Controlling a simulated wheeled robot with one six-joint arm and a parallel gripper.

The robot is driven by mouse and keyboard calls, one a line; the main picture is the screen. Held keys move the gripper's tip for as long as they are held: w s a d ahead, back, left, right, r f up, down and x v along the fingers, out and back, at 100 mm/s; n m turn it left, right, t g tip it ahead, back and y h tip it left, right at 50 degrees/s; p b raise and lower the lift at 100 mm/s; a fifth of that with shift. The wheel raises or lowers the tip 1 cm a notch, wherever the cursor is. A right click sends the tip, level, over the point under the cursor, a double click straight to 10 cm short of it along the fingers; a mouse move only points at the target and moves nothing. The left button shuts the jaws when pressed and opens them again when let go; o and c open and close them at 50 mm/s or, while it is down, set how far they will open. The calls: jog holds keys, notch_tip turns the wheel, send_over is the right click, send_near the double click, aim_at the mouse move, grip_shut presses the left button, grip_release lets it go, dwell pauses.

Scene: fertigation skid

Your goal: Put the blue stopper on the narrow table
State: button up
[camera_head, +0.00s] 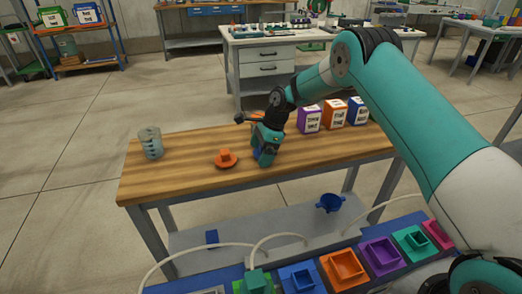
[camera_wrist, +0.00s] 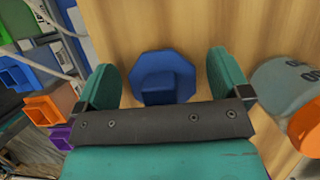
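The blue stopper (camera_wrist: 165,77), an eight-sided disc with a square knob, shows in the wrist view between my gripper's (camera_wrist: 166,65) two teal fingers. Gaps show on both sides, so the fingers are open and not closed on it. Wood grain lies behind it; whether it rests on the wood or is just above it I cannot tell. In the head view my gripper (camera_head: 265,157) points down low over the long narrow wooden-topped table (camera_head: 185,182) and hides most of the stopper.
An orange stopper (camera_head: 226,159) lies left of my gripper, and a grey cylinder (camera_head: 150,143) stands near the table's left end. Purple (camera_head: 309,117), orange (camera_head: 334,113) and blue (camera_head: 357,111) containers stand on the right. A skid with coloured sockets (camera_head: 343,268) is in front. Bare wood lies left.

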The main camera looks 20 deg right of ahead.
jog(key=v, duration=1.2)
jog(key=s+a+r+n, duration=0.4)
jog(key=s+r+n, duration=0.15)
jog(key=r, duration=0.25)
jog(key=s+a+r+n, duration=0.2)
jog(key=s+r+n, duration=0.2)
jog(key=s+n, duration=0.55)
jog(key=s+a+r+n, duration=0.3)
jog(key=s+n, duration=0.1)
jog(key=s, duration=1)
jog(key=s+d+f+n, duration=0.1)
jog(key=s+n, duration=0.5)
jog(key=s, duration=0.5)
jog(key=shift+f, duration=0.2)
jog(key=shift+w, duration=0.1)
jog(key=shift+c, duration=0.4)
